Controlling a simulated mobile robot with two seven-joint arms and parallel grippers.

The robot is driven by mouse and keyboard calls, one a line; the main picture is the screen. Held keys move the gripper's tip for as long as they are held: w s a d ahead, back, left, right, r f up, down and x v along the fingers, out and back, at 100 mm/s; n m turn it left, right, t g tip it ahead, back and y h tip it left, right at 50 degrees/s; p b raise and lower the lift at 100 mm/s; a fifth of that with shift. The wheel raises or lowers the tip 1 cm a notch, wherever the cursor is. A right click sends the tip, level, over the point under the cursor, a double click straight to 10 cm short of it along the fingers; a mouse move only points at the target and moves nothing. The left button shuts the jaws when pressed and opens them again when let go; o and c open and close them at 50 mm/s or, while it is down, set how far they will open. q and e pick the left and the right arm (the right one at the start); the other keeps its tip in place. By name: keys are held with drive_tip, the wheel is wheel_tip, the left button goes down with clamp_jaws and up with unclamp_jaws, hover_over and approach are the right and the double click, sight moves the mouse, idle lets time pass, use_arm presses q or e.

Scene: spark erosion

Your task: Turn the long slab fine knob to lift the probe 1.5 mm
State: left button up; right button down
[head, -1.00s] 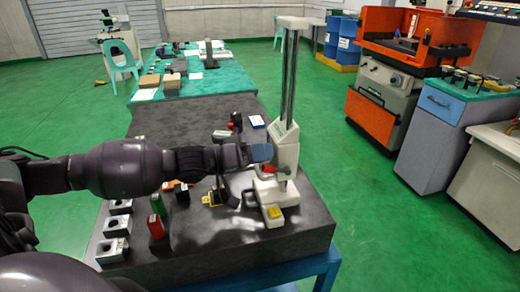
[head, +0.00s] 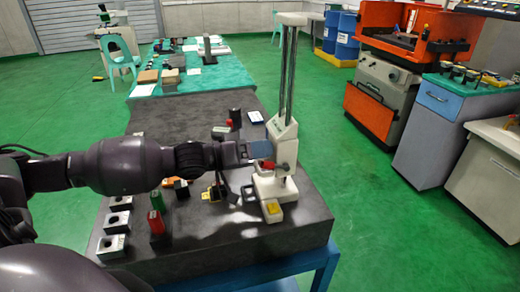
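The white height gauge (head: 283,130) stands upright on the dark granite slab (head: 215,258), with a bright metal column above its carriage. A red part (head: 268,165) shows low on the carriage, just under my fingertips. The fine knob itself is too small or hidden to make out, and so is the probe tip. My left gripper (head: 261,150) reaches in from the left, its blue-grey fingers at the left side of the carriage. I cannot tell whether they touch it or how far apart they are. My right gripper is not in view.
Small dark items crowd beneath my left wrist. The slab's front middle is clear.

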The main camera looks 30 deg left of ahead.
use_arm(q)
drive_tip(key=shift+s+a, duration=0.35)
drive_tip(key=shift+s, duration=0.05)
drive_tip(key=p+v, duration=0.1)
drive_tip(key=v, duration=0.8)
drive_tip(key=shift+s+a, duration=0.25)
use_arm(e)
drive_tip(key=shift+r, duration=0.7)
